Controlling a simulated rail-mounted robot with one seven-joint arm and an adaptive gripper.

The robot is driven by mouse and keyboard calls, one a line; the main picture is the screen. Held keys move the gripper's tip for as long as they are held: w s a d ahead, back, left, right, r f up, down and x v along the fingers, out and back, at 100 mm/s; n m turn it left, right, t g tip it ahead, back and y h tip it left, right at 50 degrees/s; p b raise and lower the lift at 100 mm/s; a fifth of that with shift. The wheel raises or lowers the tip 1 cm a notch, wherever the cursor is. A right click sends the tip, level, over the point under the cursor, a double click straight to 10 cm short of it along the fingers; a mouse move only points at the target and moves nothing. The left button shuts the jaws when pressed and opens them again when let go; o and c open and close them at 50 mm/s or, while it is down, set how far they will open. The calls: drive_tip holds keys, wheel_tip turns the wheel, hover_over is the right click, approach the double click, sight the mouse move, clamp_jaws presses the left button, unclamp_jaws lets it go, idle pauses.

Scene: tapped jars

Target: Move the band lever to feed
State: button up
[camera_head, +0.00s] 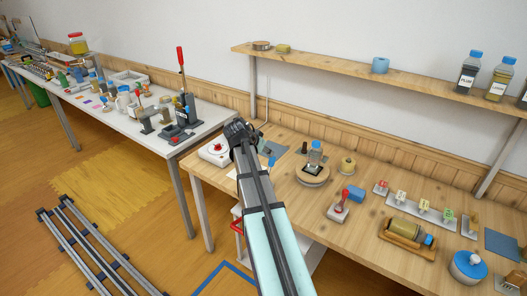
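No lever with a readable "feed" mark shows, so I cannot tell which one is the band lever. A small red-handled lever (342,203) stands on a pale base on the wooden bench (290,215). A tall lever with a red grip (181,58) rises from a dark press-like device on the white table. A low row of small coloured labelled tags (424,206) stands on the right of the bench. My gripper (240,130) is above the left end of the bench, apart from both levers. It is small and dark; its fingers cannot be made out.
A jar with a blue cap (316,152) stands on a round wooden base. A wooden cradle (398,240) holds a yellowish roll. Bottles (469,72) stand on the shelf (340,66). The white table (210,112) is crowded.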

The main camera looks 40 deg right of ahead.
drive_tip(key=b, duration=0.2)
hover_over(270, 169)
drive_tip(key=d, duration=0.1)
drive_tip(key=shift+w+d+f, duration=0.1)
drive_tip(key=shift+w+f, duration=0.1)
drive_tip(key=shift+f, duration=1.3)
drive_tip(key=shift+w+d+f, duration=0.1)
drive_tip(key=shift+w+f, duration=0.1)
drive_tip(key=shift+f, duration=1.25)
drive_tip(key=shift+f, duration=0.1)
drive_tip(key=shift+d+f+b, duration=0.15)
drive_tip(key=shift+d+b, duration=0.05)
drive_tip(key=shift+b, duration=0.15)
